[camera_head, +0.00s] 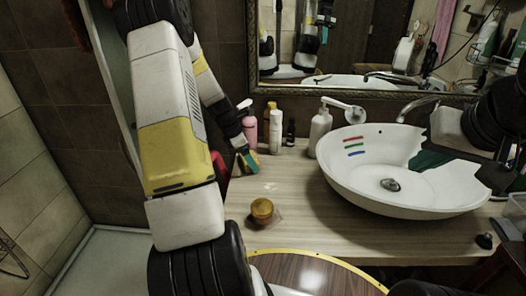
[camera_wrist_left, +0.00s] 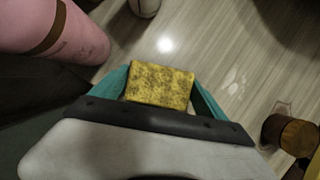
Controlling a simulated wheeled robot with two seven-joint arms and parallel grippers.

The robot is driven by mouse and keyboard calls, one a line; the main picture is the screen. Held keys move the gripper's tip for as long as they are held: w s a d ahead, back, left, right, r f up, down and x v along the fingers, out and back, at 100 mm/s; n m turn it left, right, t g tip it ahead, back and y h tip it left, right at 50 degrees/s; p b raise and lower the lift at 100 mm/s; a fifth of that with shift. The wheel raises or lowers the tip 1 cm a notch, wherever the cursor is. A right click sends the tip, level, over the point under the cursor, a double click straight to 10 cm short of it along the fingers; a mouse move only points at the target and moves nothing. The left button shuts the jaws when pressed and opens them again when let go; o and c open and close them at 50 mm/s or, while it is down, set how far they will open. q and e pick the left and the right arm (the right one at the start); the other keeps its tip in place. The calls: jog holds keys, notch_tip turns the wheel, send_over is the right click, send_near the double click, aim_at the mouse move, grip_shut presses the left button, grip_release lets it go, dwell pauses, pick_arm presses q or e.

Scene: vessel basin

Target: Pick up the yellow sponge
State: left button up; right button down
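The yellow sponge (camera_wrist_left: 160,86) is between the two teal fingers of my left gripper (camera_wrist_left: 162,82) in the left wrist view, with a finger against each side. In the head view, the sponge (camera_head: 251,158) shows small at the end of my left arm, by the bottles at the back of the counter. Whether it still touches the counter is not clear. My right gripper (camera_head: 430,159) is over the right side of the white basin, away from the sponge. Its teal finger area shows, but the opening between the fingers is hidden.
A pink bottle (camera_wrist_left: 62,28) stands close to my left gripper. White bottles (camera_head: 275,131) and a soap dispenser (camera_head: 320,128) stand behind. A brown jar (camera_head: 262,208) sits on the front counter. The basin (camera_head: 345,180) fills the right; the middle counter is clear.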

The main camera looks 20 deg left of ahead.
pick_arm(q)
jog(key=c, duration=0.9)
notch_tip(320, 180, up, 28)
